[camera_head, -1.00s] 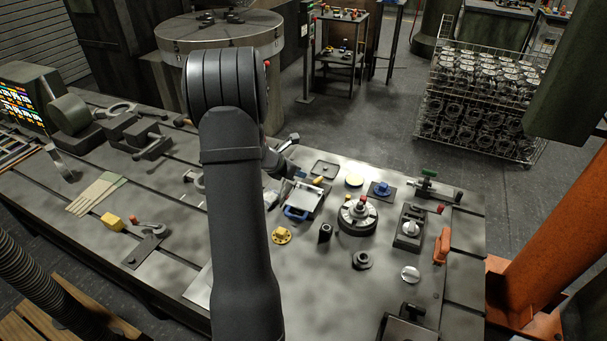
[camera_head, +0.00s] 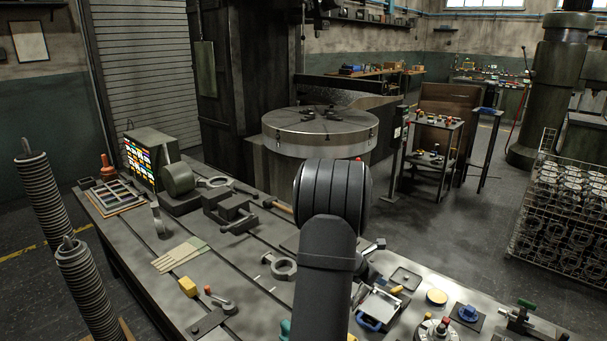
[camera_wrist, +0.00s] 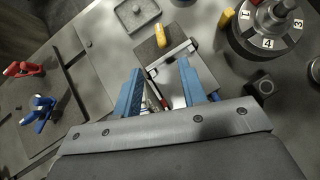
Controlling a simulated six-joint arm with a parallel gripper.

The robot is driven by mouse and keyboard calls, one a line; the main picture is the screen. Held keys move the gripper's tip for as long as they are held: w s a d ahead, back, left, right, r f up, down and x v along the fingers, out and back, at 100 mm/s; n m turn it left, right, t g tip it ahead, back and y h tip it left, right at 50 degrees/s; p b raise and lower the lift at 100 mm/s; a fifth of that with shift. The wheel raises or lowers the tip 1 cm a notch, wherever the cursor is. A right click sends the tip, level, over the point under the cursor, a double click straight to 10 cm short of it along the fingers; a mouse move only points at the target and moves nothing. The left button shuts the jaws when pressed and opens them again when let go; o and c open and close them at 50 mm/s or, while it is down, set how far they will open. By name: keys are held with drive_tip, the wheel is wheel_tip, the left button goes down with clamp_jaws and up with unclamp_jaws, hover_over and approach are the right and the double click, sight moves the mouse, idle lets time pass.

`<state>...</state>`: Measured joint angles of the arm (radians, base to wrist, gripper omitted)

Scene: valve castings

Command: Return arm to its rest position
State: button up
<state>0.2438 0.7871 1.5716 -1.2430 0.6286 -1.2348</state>
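My arm (camera_head: 325,265) rises from the bottom of the head view, its rounded dark elbow (camera_head: 332,193) in front of the bench. My gripper's fingertips are hidden in the head view. In the wrist view my gripper (camera_wrist: 160,78) shows two blue fingers spread apart, with no object visibly clamped between them. Beyond and below them is a pale metal tray-like fixture (camera_wrist: 174,66); whether the fingers touch it I cannot tell. The same fixture (camera_head: 383,304) lies right of my arm in the head view, with a blue handle at its near edge.
The steel bench (camera_head: 225,275) carries a numbered dial (camera_wrist: 268,28), a small square tray (camera_head: 406,278), a ring (camera_head: 284,268) and a lit panel box (camera_head: 150,155). Two ribbed columns (camera_head: 85,285) stand at left. A round table (camera_head: 320,128) and a wire rack (camera_head: 565,215) stand beyond.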

sight(397, 289)
drive_tip(key=x, duration=1.4)
drive_tip(key=shift+r, duration=0.1)
drive_tip(key=v, duration=1.7)
drive_tip(key=x, duration=1.7)
drive_tip(key=shift+d+f, duration=0.15)
drive_tip(key=shift+f, duration=0.1)
drive_tip(key=shift+s+r+n+t, duration=0.1)
drive_tip(key=shift+r+n+t, duration=0.05)
drive_tip(key=shift+n+t, duration=0.45)
drive_tip(key=s+a+r+y, duration=0.1)
drive_tip(key=s+a+r, duration=0.4)
drive_tip(key=a+r, duration=0.4)
drive_tip(key=shift+a+r+g+y, duration=0.3)
drive_tip(key=shift+a+r+y, duration=0.1)
drive_tip(key=shift+a, duration=1.7)
drive_tip(key=shift+s, duration=0.2)
